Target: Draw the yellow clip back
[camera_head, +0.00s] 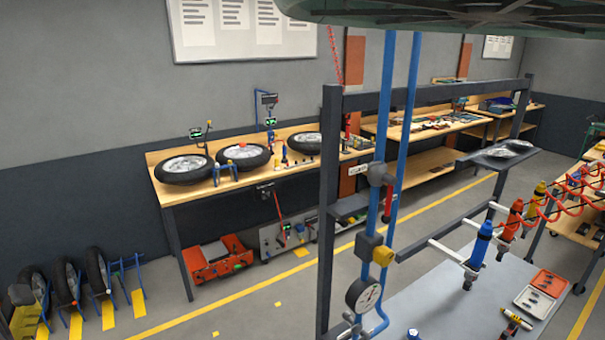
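No part that I can surely call the yellow clip shows. The nearest match is a small round yellow fitting (383,256) on the side of a grey block (368,246) on the blue vertical pipe (386,110). Whether it is a clip or a knob, and its position, I cannot tell at this size. Below it are a round pressure gauge (363,295) and metal fittings at the bottom edge. My gripper is not in view.
A dark frame (330,210) stands beside the pipes. Hanging blue (480,243), red and yellow tools are to the right, above a grey bench top (440,290). A dark green rounded shape (460,14) covers the top right. Wheels lie on a wooden bench (235,178) behind; floor between is clear.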

